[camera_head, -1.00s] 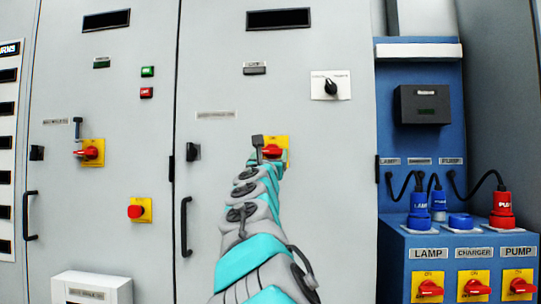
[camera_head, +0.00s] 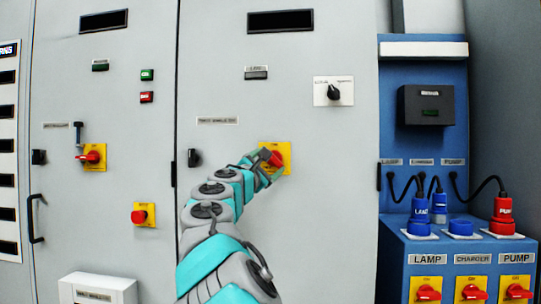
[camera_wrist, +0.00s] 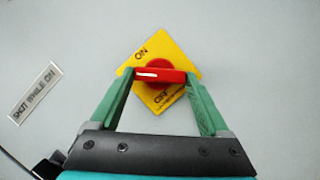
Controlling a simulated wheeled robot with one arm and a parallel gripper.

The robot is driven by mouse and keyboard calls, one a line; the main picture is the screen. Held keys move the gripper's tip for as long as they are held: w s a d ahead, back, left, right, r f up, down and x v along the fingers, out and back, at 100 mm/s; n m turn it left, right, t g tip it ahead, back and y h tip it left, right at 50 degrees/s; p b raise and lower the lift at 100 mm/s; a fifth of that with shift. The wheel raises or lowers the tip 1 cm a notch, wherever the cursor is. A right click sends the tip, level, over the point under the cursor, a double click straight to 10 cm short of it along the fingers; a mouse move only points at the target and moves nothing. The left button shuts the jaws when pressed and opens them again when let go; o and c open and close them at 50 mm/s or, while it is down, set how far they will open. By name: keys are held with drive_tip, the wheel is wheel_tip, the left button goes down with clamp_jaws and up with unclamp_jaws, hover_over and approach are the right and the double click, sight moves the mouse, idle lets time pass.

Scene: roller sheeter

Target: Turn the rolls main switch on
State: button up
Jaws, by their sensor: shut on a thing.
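The rotary switch with a red handle (camera_head: 275,158) sits on a yellow plate (camera_head: 284,148) on the right grey cabinet door. My gripper (camera_wrist: 160,79) is shut on the handle, one green finger at each end. In the head view, my gripper (camera_head: 263,163) partly hides the switch.
A second red switch (camera_head: 91,157) and a red button (camera_head: 139,216) are on the left door. A black knob (camera_head: 334,93) is above right. A blue cabinet (camera_head: 455,246) with plugs and switches stands at right. A white box (camera_head: 97,287) is at lower left.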

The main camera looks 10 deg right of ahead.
drive_tip(key=m, duration=0.1)
drive_tip(key=m+g+p, duration=0.1)
drive_tip(key=m, duration=0.2)
drive_tip(key=shift+w+a+r+g+p, duration=0.1)
drive_tip(key=shift+a+r+g+p, duration=0.05)
drive_tip(key=shift+r+g+p, duration=0.2)
drive_tip(key=m+g+p, duration=0.1)
drive_tip(key=m, duration=0.1)
drive_tip(key=m+g+p, duration=0.1)
drive_tip(key=m, duration=0.2)
drive_tip(key=shift+f, duration=0.1)
drive_tip(key=o, duration=1.2)
drive_tip(key=b+v, duration=0.1)
drive_tip(key=v, duration=0.6)
drive_tip(key=shift+s+a, duration=0.15)
drive_tip(key=shift+s, duration=0.25)
